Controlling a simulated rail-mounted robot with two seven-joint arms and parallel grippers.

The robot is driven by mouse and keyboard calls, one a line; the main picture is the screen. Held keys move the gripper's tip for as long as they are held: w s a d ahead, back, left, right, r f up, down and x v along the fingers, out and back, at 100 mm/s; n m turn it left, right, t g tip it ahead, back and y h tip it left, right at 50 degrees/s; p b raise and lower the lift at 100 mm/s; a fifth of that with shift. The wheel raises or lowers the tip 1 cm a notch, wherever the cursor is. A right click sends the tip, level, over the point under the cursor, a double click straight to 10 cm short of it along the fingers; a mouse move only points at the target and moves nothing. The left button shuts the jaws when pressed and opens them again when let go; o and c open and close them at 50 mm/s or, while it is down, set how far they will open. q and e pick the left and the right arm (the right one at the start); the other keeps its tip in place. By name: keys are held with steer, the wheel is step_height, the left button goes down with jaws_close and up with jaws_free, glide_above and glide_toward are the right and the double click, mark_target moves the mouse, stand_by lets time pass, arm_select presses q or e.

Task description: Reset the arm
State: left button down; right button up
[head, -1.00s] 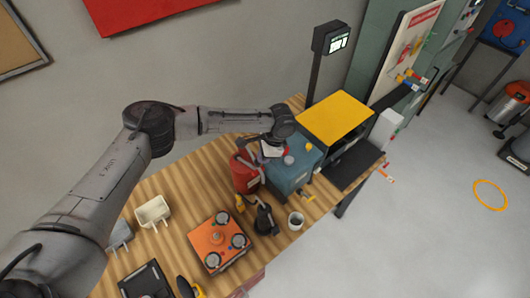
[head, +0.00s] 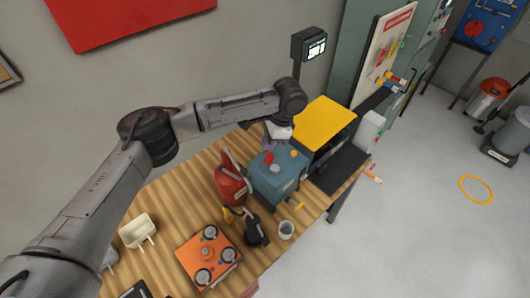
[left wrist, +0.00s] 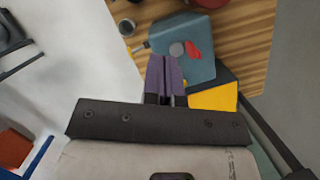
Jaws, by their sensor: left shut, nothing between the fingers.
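My left gripper (head: 266,143) hangs from the arm beside the teal box (head: 276,186), at its back-left side in the head view. Its purple fingers are partly hidden behind the wrist there. In the left wrist view, the fingers of my left gripper (left wrist: 166,74) are together and empty, seen over the edge of the teal box (left wrist: 195,72). The box bears a grey knob (left wrist: 176,49) and a red knob (left wrist: 192,48). I cannot tell whether the fingers touch it. My right gripper is not in view.
A red canister (head: 231,187) stands close left of the teal box. A yellow-topped machine (head: 322,124) and a screen on a post (head: 310,44) are behind right.

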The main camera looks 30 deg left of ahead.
arm_select(q)
steer(key=w+d+r+m+t, duration=0.1)
steer(key=w+d+r+t, duration=0.3)
steer(key=r, duration=0.3)
steer(key=w+d+r+m+t, duration=0.1)
steer(key=d+r+t, duration=0.3)
steer(key=r+t, duration=0.2)
steer(key=s+d+r+t+h, duration=0.4)
steer(key=s+d+r+t, duration=0.2)
steer(key=s+d+r, duration=0.15)
steer(key=s+a+f+n+g+y+p, duration=0.15)
steer(key=s+a+f+n, duration=0.3)
steer(key=s+f, duration=0.55)
steer(key=s+a+f+n+g, duration=0.25)
steer(key=s+a+f, duration=0.35)
steer(key=f, duration=0.7)
steer(key=s+f+g, duration=0.3)
steer(key=s+f, duration=0.4)
steer(key=s, duration=0.2)
steer(key=s+f+n+g, duration=0.1)
steer(key=s+f+g, duration=0.2)
steer(key=s+f, duration=0.4)
steer(key=s+d, duration=0.1)
steer(key=s, duration=0.2)
steer(key=shift+s+f+n+p, duration=0.2)
steer(key=shift+f+n+p, duration=0.1)
